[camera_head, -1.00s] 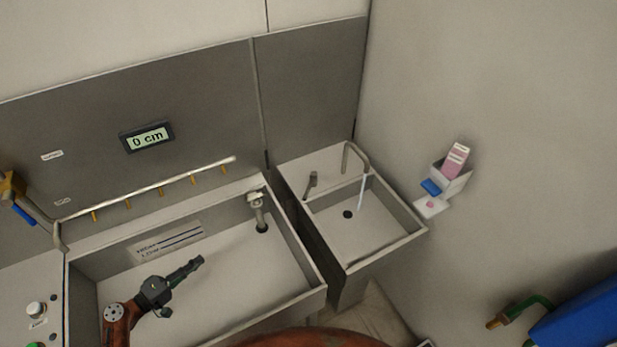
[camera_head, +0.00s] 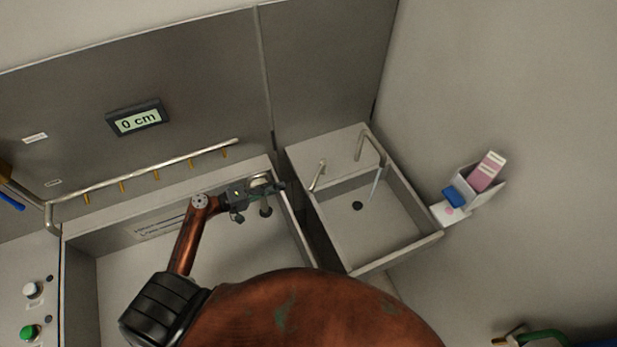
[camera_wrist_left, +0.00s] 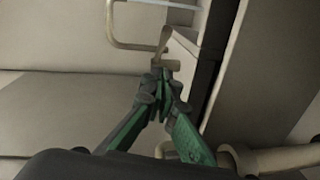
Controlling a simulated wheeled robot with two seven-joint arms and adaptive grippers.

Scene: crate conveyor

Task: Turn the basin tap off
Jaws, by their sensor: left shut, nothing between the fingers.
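The basin (camera_head: 395,250) stands at the right of the big sink. Its bent metal spout (camera_head: 371,147) rises from the back ledge, and a thin pale stream of water (camera_head: 376,184) falls from it. The tap lever (camera_head: 318,176) stands on the ledge left of the spout, tilted. My left gripper (camera_head: 281,187) is shut and empty, over the big sink's right edge, left of the lever and apart from it. In the left wrist view the shut fingertips (camera_wrist_left: 164,72) point toward the lever (camera_wrist_left: 163,42), with the spout (camera_wrist_left: 112,28) beyond. My right gripper is not in view.
A wall holder with a pink item (camera_head: 487,172) hangs right of the basin.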

